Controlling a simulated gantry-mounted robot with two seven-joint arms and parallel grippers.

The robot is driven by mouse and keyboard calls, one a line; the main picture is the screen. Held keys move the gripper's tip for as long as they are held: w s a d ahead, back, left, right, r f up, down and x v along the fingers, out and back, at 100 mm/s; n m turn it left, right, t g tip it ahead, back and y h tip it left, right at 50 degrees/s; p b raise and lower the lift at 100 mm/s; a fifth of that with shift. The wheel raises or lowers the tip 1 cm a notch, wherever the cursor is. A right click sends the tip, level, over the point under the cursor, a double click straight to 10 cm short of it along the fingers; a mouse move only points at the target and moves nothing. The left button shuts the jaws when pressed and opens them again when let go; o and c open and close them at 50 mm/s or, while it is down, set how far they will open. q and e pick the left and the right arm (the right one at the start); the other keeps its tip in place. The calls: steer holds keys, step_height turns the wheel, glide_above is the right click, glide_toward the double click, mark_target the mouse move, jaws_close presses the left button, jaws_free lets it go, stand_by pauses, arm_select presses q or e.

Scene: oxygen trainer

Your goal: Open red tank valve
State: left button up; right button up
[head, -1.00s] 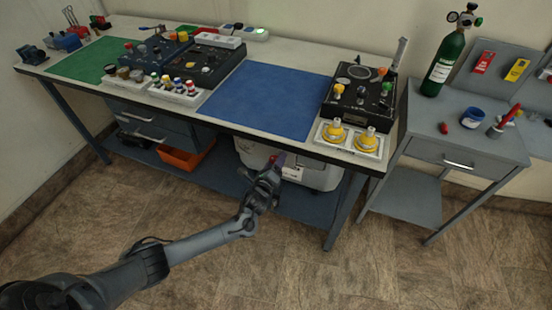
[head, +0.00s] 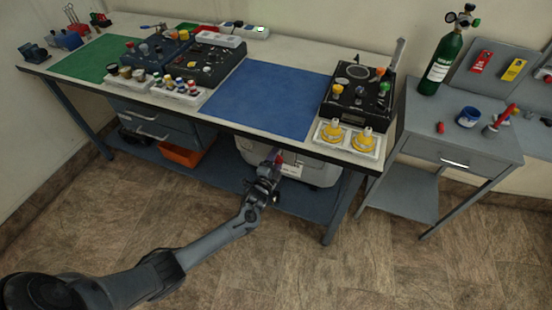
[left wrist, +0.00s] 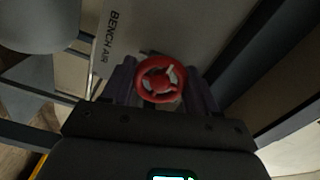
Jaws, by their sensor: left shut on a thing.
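The red tank valve is a small red handwheel (left wrist: 161,79) with spokes, between my left gripper's two fingers in the left wrist view. It shows as a small red spot (head: 280,158) in the head view. It is at the front of a white tank (head: 318,172) under the bench, marked "BENCH AIR" in the left wrist view. My left gripper (head: 274,160) reaches in under the bench edge and is shut on the red handwheel, with a finger on each side. The far side of the wheel and its stem are hidden. My right gripper is not in view.
The workbench (head: 120,92) overhangs the tank, with a lower shelf (head: 225,180) beneath. An orange bin (head: 182,155) stands left of the tank. A grey side table (head: 425,115) with a green oxygen cylinder (head: 442,66) is at right. The floor in front is clear.

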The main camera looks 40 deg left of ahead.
arm_select(q)
steer(key=n, duration=0.4)
steer(key=shift+n+p, duration=0.3)
steer(key=shift+n, duration=0.1)
steer(key=n, duration=0.4)
steer(key=shift+n, duration=0.3)
steer(key=n, duration=0.4)
steer(key=shift+p, duration=0.4)
steer(key=shift+n, duration=2.3)
steer(key=o, duration=1)
steer(key=shift+o, duration=0.2)
